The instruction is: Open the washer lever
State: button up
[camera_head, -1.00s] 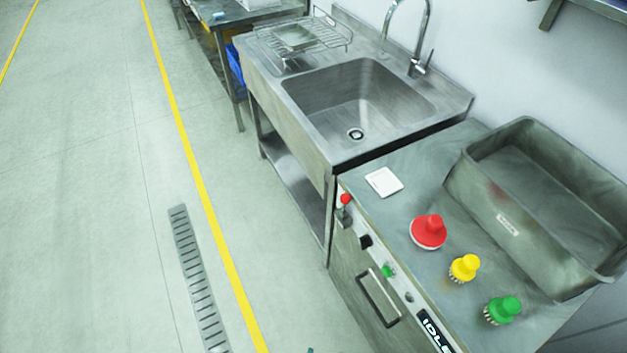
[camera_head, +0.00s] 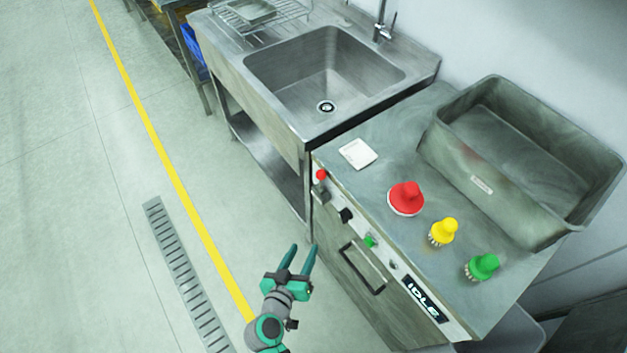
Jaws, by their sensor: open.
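The washer is a steel cabinet (camera_head: 395,318) with a worktop and a narrow front panel. A small lever with a red knob (camera_head: 321,174) stands at the left end of that panel, with the knob up. Along the panel are a black knob, a green button (camera_head: 370,241), a bar handle (camera_head: 362,267) below them, and a display reading "IDLE" (camera_head: 422,300). My gripper (camera_head: 298,250) is open and empty, with green fingers pointing up in the picture. It is left of the bar handle and below the lever in the picture, apart from both.
A white square (camera_head: 358,154), red, yellow and green brushes (camera_head: 483,266) and a large metal bin (camera_head: 470,175) are on the worktop. A steel sink (camera_head: 270,100) adjoins the washer at the back left. The floor (camera_head: 75,240) is clear on the left.

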jog(key=w+a+r+m+h, duration=0.2)
jog(key=w+r+m+h, duration=0.15)
jog(key=w+r, duration=0.35)
jog(key=m+h, duration=0.4)
send_near(321, 182)
notch_tip(321, 182, up, 3)
jog(key=s+a, duration=0.2)
jog(key=x, duration=1)
jog(key=shift+w+t, duration=0.2)
jog(key=shift+t, duration=0.1)
jog(key=shift+n, duration=0.25)
grip_shut()
